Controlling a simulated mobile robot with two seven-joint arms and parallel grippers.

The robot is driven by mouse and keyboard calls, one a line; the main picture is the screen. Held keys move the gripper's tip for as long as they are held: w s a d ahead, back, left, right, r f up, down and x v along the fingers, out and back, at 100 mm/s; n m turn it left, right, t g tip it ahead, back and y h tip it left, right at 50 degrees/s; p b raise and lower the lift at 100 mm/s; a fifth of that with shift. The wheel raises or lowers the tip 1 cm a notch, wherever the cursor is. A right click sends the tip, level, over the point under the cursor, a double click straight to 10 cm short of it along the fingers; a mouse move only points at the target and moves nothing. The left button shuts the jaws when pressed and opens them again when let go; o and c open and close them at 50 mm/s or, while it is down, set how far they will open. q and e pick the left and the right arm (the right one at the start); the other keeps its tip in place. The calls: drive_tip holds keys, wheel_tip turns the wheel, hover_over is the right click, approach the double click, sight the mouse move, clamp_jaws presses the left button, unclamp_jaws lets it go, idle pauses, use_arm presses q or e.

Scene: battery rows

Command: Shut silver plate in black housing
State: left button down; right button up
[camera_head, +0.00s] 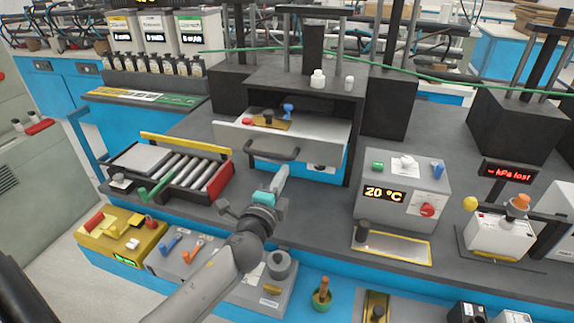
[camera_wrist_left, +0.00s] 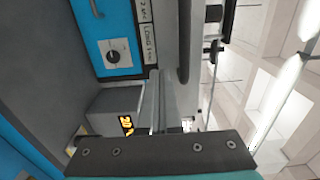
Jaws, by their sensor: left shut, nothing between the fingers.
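The silver plate (camera_head: 318,142) is a drawer-like tray pulled out of the black housing (camera_head: 305,78). Its front carries a dark bar handle (camera_head: 270,150). A few small items, red, black, blue and tan, lie on it. My left gripper (camera_head: 281,173) is shut and empty, just in front of and below the plate's front, close to the handle. Whether it touches the plate I cannot tell. My right gripper is not in view.
A roller tray (camera_head: 180,168) stands left of the gripper. A grey box reading 20 °C (camera_head: 400,190) stands to the right. Grey bench top is bare between the gripper and the grey box.

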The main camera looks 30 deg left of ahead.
use_arm(q)
drive_tip(key=shift+x, duration=1.85)
